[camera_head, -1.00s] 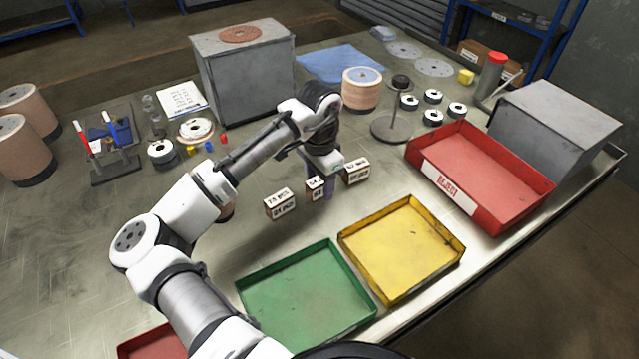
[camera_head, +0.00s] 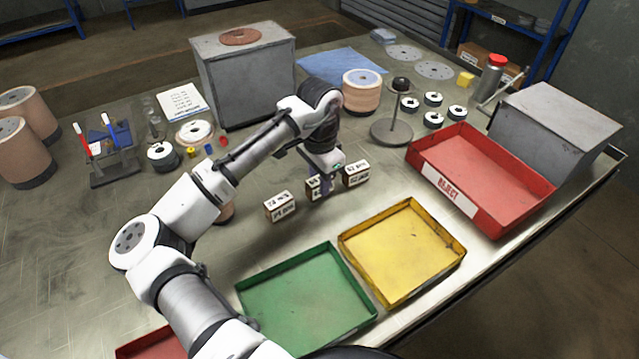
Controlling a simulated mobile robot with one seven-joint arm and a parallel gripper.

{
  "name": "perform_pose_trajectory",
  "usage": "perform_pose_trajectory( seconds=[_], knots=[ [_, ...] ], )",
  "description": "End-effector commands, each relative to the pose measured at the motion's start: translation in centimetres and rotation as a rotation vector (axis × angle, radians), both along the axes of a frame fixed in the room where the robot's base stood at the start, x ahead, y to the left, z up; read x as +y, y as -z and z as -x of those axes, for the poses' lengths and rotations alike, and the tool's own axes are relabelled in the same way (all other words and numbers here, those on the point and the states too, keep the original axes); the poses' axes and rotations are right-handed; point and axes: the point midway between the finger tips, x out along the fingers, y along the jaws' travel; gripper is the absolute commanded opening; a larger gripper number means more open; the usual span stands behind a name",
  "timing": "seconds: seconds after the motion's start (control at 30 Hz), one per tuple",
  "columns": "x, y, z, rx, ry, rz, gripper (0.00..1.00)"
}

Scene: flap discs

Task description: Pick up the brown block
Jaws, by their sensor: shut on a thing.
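Three small brown blocks with white printed labels stand in a row on the metal table: a left one (camera_head: 281,207), a middle one (camera_head: 313,188) and a right one (camera_head: 356,173). My gripper (camera_head: 322,180) points down at the middle brown block and is shut on it. The fingers partly cover this block, and its far side is hidden. I cannot tell whether its underside touches the table. The left and right blocks stand apart from the fingers, the right one quite close.
A green tray (camera_head: 262,287) and a yellow tray (camera_head: 377,288) lie in front of the blocks. A red reject bin (camera_head: 452,199) is at the right. A round-based stand (camera_head: 392,131) and a grey box (camera_head: 243,75) stand behind. Bare table lies left of the blocks.

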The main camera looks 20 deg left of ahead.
Motion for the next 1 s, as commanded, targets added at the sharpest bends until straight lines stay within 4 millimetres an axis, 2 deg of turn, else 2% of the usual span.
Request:
perform_pose_trajectory(
  seconds=[0.17,0.4,0.6,0.8,0.97,1.0],
  knots=[
    [0.0,-3.0,-0.1,-0.003,0.000,-0.001,0.04],
    [0.1,-10.0,0.0,-0.004,0.000,-0.007,0.04],
    [0.1,-14.4,0.0,-0.002,-0.002,-0.006,0.04],
    [0.1,-17.4,0.0,-0.001,0.000,-0.003,0.04],
    [0.0,-18.6,0.0,-0.001,0.001,-0.002,0.04],
    [0.0,-18.2,0.0,0.000,0.001,-0.001,0.04]
  ],
)
